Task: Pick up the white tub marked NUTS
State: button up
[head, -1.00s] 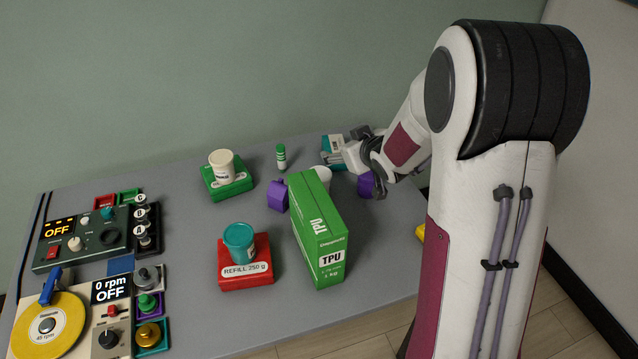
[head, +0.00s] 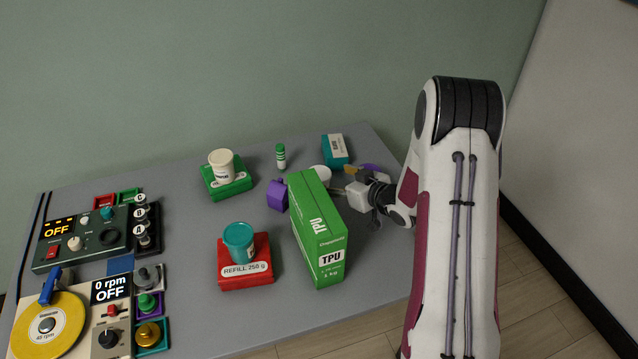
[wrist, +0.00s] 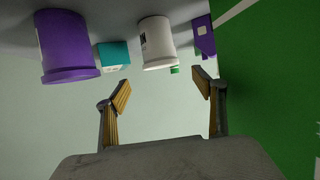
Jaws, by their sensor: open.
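A white tub (head: 320,173) stands behind the green TPU box, which hides most of it in the head view. In the wrist view a white tub (wrist: 158,45) appears beyond the fingertips, roughly between them. Its label is turned to the side and I cannot read it. Another white tub (head: 221,165) stands on a green box at the back left, its label too small to read. My gripper (head: 342,182) is low at the right of the TPU box, pointing left. In the wrist view its jaws (wrist: 161,88) are open and empty.
The TPU box (head: 318,240) stands close beside my gripper and fills the right of the wrist view (wrist: 275,90). A purple tub (wrist: 66,48), a teal box (head: 335,150) and a purple box (head: 278,195) are nearby. A teal tub (head: 239,240) sits on a red box.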

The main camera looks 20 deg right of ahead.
aim_at(321, 175)
jog(key=shift+f, duration=0.35)
jog(key=shift+a, duration=0.1)
jog(key=shift+x, duration=1.25)
jog(key=shift+x, duration=2.6)
jog(key=shift+r, duration=0.1)
jog(key=c, duration=1.5)
